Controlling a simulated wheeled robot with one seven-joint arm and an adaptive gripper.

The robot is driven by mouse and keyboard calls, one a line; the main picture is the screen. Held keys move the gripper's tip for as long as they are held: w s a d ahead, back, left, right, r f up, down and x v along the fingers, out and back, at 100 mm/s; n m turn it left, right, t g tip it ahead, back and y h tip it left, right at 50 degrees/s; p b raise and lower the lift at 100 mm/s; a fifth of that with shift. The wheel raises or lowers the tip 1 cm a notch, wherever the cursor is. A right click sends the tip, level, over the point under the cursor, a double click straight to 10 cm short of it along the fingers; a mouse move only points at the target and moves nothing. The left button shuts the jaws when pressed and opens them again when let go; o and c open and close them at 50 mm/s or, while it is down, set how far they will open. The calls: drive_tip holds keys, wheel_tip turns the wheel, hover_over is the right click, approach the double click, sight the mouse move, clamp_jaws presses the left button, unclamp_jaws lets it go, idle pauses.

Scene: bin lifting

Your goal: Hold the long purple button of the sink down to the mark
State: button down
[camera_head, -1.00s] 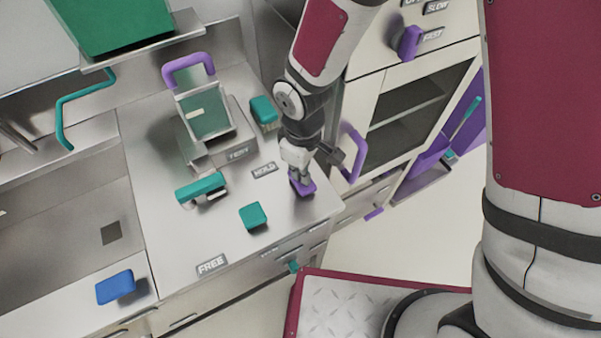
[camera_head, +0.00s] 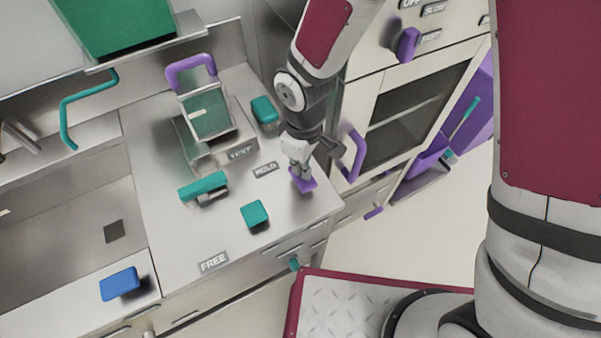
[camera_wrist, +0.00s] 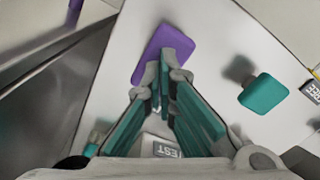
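The long purple button (camera_head: 305,186) lies at the right front of the steel counter, beside the "HOLD" label (camera_head: 265,170). My gripper (camera_head: 301,177) points down onto it in the head view. In the wrist view the purple button (camera_wrist: 151,54) shows around my fingertips (camera_wrist: 165,72), which are close together and look shut, with nothing visibly held between them. The tips seem to touch the button's top, but the contact is partly hidden. How far the button is pressed and the mark itself cannot be made out.
Teal blocks (camera_head: 255,214) (camera_head: 264,110) and a teal-handled piece (camera_head: 203,187) sit on the counter. A stand with a purple handle (camera_head: 191,70) is behind. A cabinet with a purple handle (camera_head: 353,155) is close right of my gripper. A blue block (camera_head: 120,284) is far left.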

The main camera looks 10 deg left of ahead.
drive_tip(key=shift+r+p, duration=1)
drive_tip(key=shift+r, duration=1.65)
drive_tip(key=w+d+r+m+t, duration=0.25)
drive_tip(key=d+r+m, duration=0.35)
drive_tip(key=d+r, duration=0.85)
drive_tip(key=s+d+r+m+t+b, duration=0.1)
drive_tip(key=s+d+r+m+t, duration=0.2)
drive_tip(key=s+d+r+m, duration=0.4)
drive_tip(key=s+d+r, duration=0.2)
drive_tip(key=s+r, duration=0.3)
drive_tip(key=shift+s+d+r+b, duration=0.2)
drive_tip(key=shift+s+d+b, duration=0.15)
drive_tip(key=shift+d+b, duration=0.05)
